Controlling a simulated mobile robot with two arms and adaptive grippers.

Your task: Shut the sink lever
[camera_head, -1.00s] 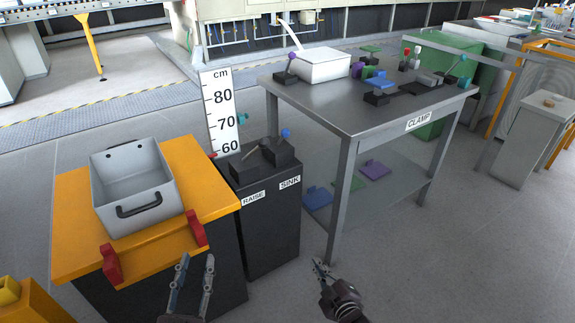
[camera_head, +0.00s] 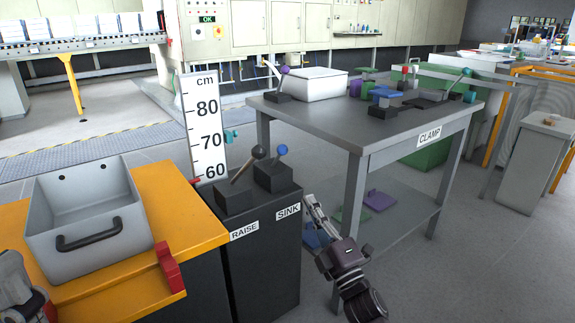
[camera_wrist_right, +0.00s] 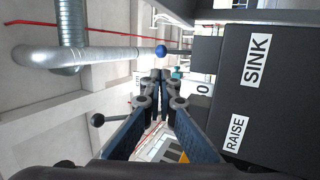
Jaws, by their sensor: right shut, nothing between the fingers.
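The sink lever (camera_head: 281,150) has a blue ball on a short rod and stands up, slightly tilted, from a black block beside the SINK label (camera_head: 288,211). Its blue ball also shows in the right wrist view (camera_wrist_right: 161,51), just beyond the fingertips. My right gripper (camera_head: 309,199) is shut and empty, to the right of the black cabinet and lower than the lever in the head view. Its closed fingers also show in the right wrist view (camera_wrist_right: 161,76); I see no contact with the lever. Part of my left arm shows at the lower left edge; its fingers cannot be made out.
The raise lever (camera_head: 258,152), with a dark ball, leans close left of the sink lever on the black cabinet (camera_head: 262,262). A centimetre scale (camera_head: 205,130) stands behind. A grey bin (camera_head: 90,228) sits on the orange table. The clamp table (camera_head: 350,130) stands to the right.

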